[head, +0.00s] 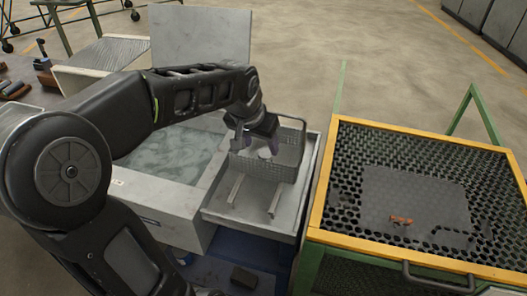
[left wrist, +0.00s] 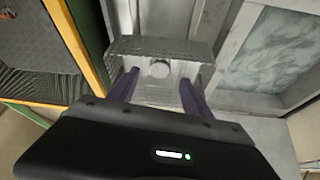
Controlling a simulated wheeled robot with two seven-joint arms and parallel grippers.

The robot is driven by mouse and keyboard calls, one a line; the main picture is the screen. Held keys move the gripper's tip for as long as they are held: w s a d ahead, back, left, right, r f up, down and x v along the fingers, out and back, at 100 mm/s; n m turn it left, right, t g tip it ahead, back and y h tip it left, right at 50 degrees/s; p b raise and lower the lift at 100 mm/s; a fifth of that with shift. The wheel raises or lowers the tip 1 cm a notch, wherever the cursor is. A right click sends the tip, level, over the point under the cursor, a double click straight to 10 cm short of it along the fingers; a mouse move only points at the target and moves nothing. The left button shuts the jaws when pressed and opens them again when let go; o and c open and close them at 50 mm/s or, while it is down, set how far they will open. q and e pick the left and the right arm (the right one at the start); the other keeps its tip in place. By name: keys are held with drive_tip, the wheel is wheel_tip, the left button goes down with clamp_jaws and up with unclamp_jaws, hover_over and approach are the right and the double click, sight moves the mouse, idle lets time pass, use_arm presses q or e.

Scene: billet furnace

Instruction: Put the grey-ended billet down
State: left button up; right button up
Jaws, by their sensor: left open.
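My left gripper (head: 256,147) is over the grey mesh basket (head: 285,168), with its fingers pointing down into it. In the left wrist view the two purple fingers (left wrist: 159,82) are apart, with open space between them. A grey round end, apparently the billet (left wrist: 159,68), shows inside the basket (left wrist: 130,45), just beyond the fingertips. It looks upright, and I see no finger touching it. In the head view the fingers partly hide the basket's contents. My right gripper is in neither view.
The basket stands on a metal tray (head: 247,215) with rails, beside a tank of cloudy liquid (head: 170,153). A yellow-framed mesh table (head: 415,190) at right holds a small orange object (head: 401,220).

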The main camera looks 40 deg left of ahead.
use_arm(q)
drive_tip(key=v, duration=0.4)
drive_tip(key=shift+r, duration=0.15)
idle(0.4)
